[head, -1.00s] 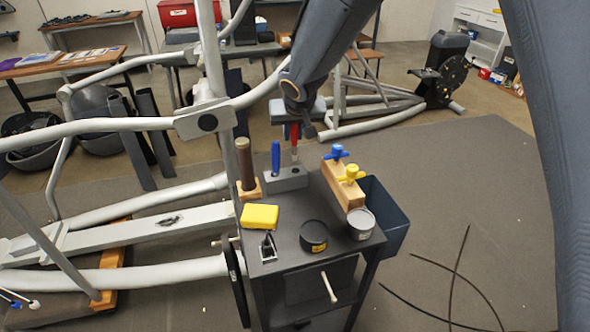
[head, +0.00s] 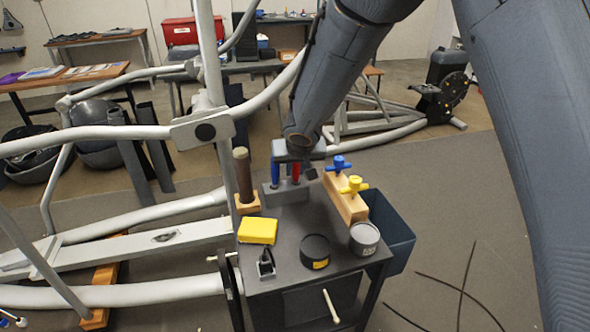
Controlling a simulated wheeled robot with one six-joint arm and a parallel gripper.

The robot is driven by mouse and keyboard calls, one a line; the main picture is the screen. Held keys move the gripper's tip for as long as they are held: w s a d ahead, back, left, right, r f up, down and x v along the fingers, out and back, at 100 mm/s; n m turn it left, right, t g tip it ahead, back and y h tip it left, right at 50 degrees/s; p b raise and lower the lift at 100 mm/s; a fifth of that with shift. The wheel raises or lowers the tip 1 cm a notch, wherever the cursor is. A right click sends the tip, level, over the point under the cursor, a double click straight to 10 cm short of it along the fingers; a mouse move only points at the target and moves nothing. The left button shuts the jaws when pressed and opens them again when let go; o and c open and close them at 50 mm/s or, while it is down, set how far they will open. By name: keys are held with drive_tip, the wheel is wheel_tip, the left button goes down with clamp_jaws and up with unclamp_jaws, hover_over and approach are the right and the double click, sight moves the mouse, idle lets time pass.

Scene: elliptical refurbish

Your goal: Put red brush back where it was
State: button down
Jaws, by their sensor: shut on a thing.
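The red brush (head: 295,172) stands upright at the grey holder block (head: 284,193) on the dark cart, to the right of the blue brush (head: 275,174). Its lower end meets the right part of the block; how deep it sits in the slot cannot be told. My gripper (head: 294,160) is shut on the upper part of the red brush, just above the block. My arm comes down from the upper right and hides the brush's top.
On the cart top (head: 290,240) are a yellow box (head: 258,230), a black tin (head: 315,250), a grey tin (head: 364,238) and a wooden block with blue and yellow knobs (head: 345,198). A brown cylinder (head: 243,177) stands left of the holder. A dark bin (head: 392,228) hangs at right.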

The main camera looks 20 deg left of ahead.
drive_tip(key=shift+f, duration=0.2)
drive_tip(key=c, duration=1.6)
unclamp_jaws()
drive_tip(key=shift+r, duration=0.15)
drive_tip(key=shift+r, duration=0.2)
drive_tip(key=p+v, duration=0.1)
drive_tip(key=v, duration=1)
drive_tip(key=shift+s+r, duration=0.25)
drive_tip(key=shift+d, duration=0.15)
